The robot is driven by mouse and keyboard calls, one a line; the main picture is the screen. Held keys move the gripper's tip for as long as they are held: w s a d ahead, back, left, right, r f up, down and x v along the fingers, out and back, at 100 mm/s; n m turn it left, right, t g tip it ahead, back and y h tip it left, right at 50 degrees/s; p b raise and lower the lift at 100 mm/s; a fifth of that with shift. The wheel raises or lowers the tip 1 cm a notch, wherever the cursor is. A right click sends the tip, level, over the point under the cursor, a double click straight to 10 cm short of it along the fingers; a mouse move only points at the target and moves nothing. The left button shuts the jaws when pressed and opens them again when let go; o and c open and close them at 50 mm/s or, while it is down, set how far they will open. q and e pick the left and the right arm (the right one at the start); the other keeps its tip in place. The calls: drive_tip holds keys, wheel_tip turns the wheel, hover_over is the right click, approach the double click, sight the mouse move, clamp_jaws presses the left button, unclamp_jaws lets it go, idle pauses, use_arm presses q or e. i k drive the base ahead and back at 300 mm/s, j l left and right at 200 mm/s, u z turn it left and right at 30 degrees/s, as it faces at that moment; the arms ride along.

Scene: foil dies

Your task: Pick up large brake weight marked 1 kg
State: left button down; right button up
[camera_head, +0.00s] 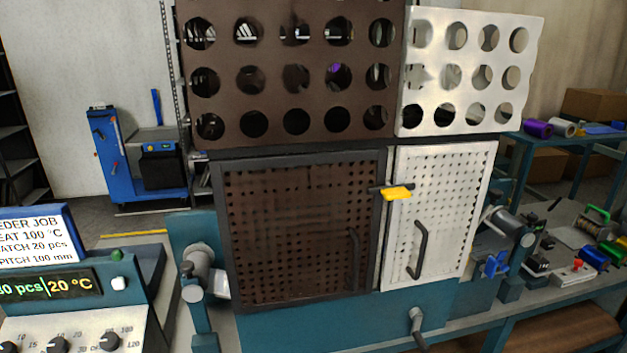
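I cannot make out a large brake weight marked 1 kg in the head view; no 1 kg marking is legible. A bench (560,293) at the right carries several small items, among them a blue cylinder (594,257), a green-handled piece (598,214) and a pale block with a red knob (577,272). They are too small to identify surely. Neither of my grippers is in view.
A machine fills the middle, with a dark perforated door (300,230) and a white perforated door (440,215), both apparently shut. A yellow latch (397,193) sits between them. A control panel (80,300) stands front left. A blue cart (115,160) is behind.

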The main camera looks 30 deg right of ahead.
sight(536, 263)
drive_tip(key=l+z, duration=0.1)
drive_tip(key=z, duration=0.3)
drive_tip(key=l+z, duration=0.15)
drive_tip(key=z, duration=0.2)
drive_tip(key=i+l+z, duration=0.2)
drive_tip(key=l, duration=0.25)
drive_tip(key=l+z, duration=0.15)
drive_tip(key=l, duration=0.25)
drive_tip(key=i+l+z, duration=0.2)
drive_tip(key=l, duration=0.2)
drive_tip(key=i+l+z, duration=0.2)
drive_tip(key=l, duration=0.2)
drive_tip(key=i+l+z, duration=0.15)
drive_tip(key=l, duration=0.2)
drive_tip(key=i+l, duration=0.15)
drive_tip(key=l, duration=0.15)
drive_tip(key=i+l, duration=0.3)
drive_tip(key=l, duration=0.25)
